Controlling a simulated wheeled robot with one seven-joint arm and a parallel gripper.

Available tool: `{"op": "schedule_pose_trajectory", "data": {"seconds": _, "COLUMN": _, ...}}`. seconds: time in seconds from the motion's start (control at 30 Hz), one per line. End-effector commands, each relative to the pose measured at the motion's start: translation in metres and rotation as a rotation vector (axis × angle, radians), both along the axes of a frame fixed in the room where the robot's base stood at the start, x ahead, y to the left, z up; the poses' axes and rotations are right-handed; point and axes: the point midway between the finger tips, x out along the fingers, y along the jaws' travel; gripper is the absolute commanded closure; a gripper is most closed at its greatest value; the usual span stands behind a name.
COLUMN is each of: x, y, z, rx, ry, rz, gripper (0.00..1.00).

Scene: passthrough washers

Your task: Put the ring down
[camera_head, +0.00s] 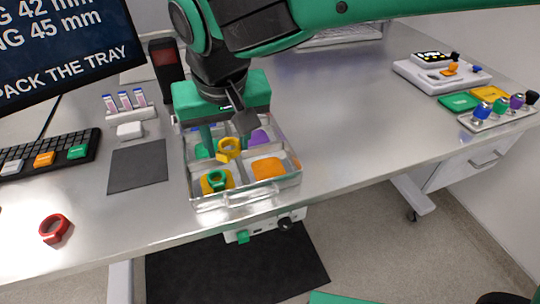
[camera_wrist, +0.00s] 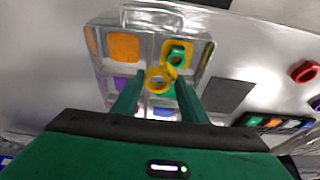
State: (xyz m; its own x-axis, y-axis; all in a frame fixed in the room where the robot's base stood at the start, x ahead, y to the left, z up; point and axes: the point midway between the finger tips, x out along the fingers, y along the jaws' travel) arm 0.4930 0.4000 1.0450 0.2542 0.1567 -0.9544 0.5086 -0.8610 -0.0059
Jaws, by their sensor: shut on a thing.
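My gripper (camera_head: 226,138) hangs over the clear divided tray (camera_head: 238,198), pointing down. It is shut on a yellow ring (camera_head: 229,149), which is tilted and looks held above the tray's middle. In the wrist view the yellow ring (camera_wrist: 153,83) sits between the green fingertips (camera_wrist: 159,86). The tray's front-left compartment has a green ring (camera_head: 216,178) on a yellow pad. The front-right one has an orange pad (camera_head: 268,168). A purple patch (camera_head: 259,137) shows behind that. My gripper hides part of the rear compartments. A red ring (camera_head: 54,229) lies apart on the table.
A dark grey mat (camera_head: 138,166) lies left of the tray, with a keyboard (camera_head: 50,155) and monitor (camera_head: 60,45) beyond. A vial rack (camera_head: 130,112) stands behind the mat. The table right of the tray is clear up to the coloured knobs (camera_head: 500,108).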

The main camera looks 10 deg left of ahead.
Motion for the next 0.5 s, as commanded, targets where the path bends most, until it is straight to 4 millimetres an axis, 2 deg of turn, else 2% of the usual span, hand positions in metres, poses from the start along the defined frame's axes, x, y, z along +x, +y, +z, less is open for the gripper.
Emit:
{"op": "schedule_pose_trajectory", "data": {"seconds": 0.3, "x": 0.040, "y": -0.047, "z": -0.038, "rx": -0.002, "ry": 0.001, "rz": -0.002, "gripper": 0.81}}
{"op": "schedule_pose_trajectory", "data": {"seconds": 0.5, "x": 0.054, "y": -0.062, "z": -0.051, "rx": -0.001, "ry": 0.001, "rz": 0.001, "gripper": 0.81}}
